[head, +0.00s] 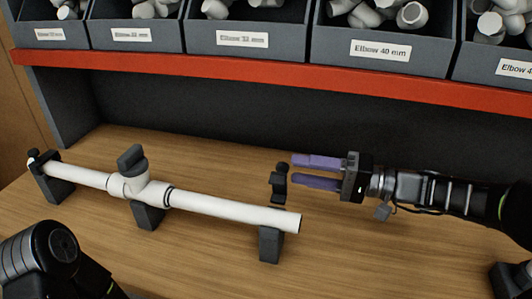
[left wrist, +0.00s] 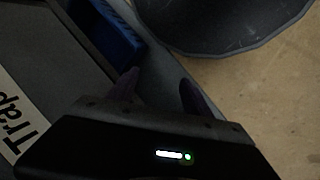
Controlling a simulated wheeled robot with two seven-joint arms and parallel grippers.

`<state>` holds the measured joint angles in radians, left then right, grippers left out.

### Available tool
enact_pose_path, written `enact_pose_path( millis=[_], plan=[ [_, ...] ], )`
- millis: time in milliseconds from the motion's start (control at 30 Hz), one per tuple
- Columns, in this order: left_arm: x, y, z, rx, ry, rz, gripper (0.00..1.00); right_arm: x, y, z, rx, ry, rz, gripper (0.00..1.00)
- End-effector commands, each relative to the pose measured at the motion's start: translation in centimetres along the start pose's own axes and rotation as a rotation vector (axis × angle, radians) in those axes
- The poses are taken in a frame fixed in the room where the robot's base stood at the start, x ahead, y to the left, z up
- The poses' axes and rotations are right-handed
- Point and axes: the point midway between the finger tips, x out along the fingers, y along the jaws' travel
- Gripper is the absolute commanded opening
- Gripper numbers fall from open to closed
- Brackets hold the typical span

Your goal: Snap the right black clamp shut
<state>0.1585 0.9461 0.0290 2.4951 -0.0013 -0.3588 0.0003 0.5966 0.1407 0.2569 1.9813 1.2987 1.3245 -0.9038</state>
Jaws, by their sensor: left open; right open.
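A white pipe (head: 222,207) with a black-capped branch fitting (head: 132,168) lies across black supports on the wooden bench. The right black clamp (head: 271,244) is under the pipe's right end. Its black upper arm (head: 279,183) stands up behind the pipe, so the clamp appears open. My right gripper (head: 292,171) is open and empty, its purple fingers pointing left, with the tips just right of the upper arm. I cannot tell whether they touch. My left gripper (left wrist: 157,84) is open, with nothing visible between its fingers in the left wrist view.
Another black clamp (head: 57,187) holds the pipe's left end, and a middle support (head: 148,215) stands under the fitting. Grey bins of elbows sit above a red shelf edge (head: 270,75). A dark round vessel (left wrist: 220,25) and a blue item (left wrist: 112,30) are near my left gripper.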

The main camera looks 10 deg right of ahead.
Motion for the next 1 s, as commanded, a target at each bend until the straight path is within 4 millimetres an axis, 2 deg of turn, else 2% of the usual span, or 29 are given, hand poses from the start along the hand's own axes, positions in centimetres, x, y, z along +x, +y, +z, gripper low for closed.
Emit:
enact_pose_path(
  millis=[367,567,800,1000],
  plan=[
    [-0.1,0.0,0.1,0.000,-0.001,0.000,0.58,0.3,0.0,0.0,0.001,-0.001,0.000,0.46],
    [-0.5,0.2,0.0,0.000,-0.001,0.000,0.58,2.5,-0.1,0.1,0.001,-0.004,-0.001,0.46],
    [-1.1,0.4,0.0,-0.001,-0.001,0.000,0.58,6.2,-0.1,0.0,0.001,-0.003,-0.002,0.46],
    [-1.3,0.5,0.0,-0.001,-0.001,0.000,0.58,7.8,0.0,0.0,0.001,-0.001,0.001,0.46]
  ],
)
